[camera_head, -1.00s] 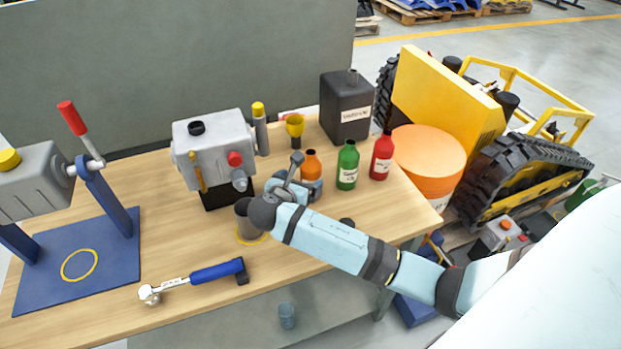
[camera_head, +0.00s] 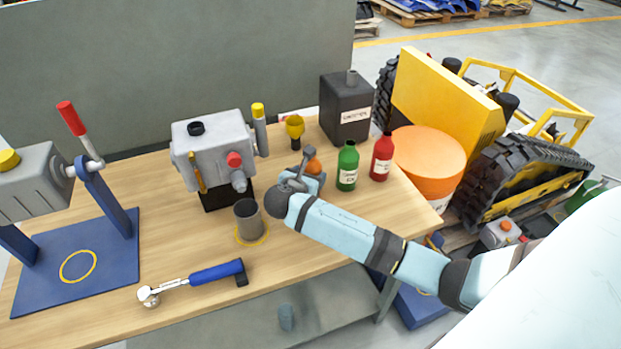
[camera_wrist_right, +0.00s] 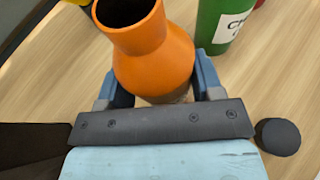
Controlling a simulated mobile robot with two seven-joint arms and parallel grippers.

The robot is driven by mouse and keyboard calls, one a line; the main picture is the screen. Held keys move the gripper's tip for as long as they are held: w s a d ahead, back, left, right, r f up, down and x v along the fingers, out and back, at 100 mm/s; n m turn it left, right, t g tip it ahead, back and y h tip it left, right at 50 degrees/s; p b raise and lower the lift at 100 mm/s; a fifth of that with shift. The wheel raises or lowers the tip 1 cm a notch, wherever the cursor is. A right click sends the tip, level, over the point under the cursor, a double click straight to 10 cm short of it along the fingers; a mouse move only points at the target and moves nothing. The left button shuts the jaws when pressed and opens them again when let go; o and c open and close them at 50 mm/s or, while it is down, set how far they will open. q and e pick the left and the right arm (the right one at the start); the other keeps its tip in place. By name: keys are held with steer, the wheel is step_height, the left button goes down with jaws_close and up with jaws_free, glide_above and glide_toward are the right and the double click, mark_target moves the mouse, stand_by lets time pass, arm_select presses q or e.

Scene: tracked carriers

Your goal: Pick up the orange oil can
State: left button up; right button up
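The orange oil can (camera_head: 313,167) stands on the wooden workbench, mostly hidden in the head view behind my right gripper (camera_head: 306,182). In the right wrist view the orange can (camera_wrist_right: 155,58) shows its open neck toward the camera. The blue fingers of my right gripper (camera_wrist_right: 160,88) lie on both sides of its body, spread wide. Whether either finger touches the can is hard to tell. My left gripper is not in view.
A green bottle (camera_head: 347,166) stands close to the right of the orange can, and a red bottle (camera_head: 382,157) beyond it. A yellow funnel cup (camera_head: 295,128) and a dark canister (camera_head: 346,108) stand behind. A grey metal cup (camera_head: 248,220) is at left. A black cap (camera_wrist_right: 278,136) lies near the gripper.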

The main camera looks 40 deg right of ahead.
steer(key=shift+c, duration=0.9)
steer(key=shift+r, duration=0.1)
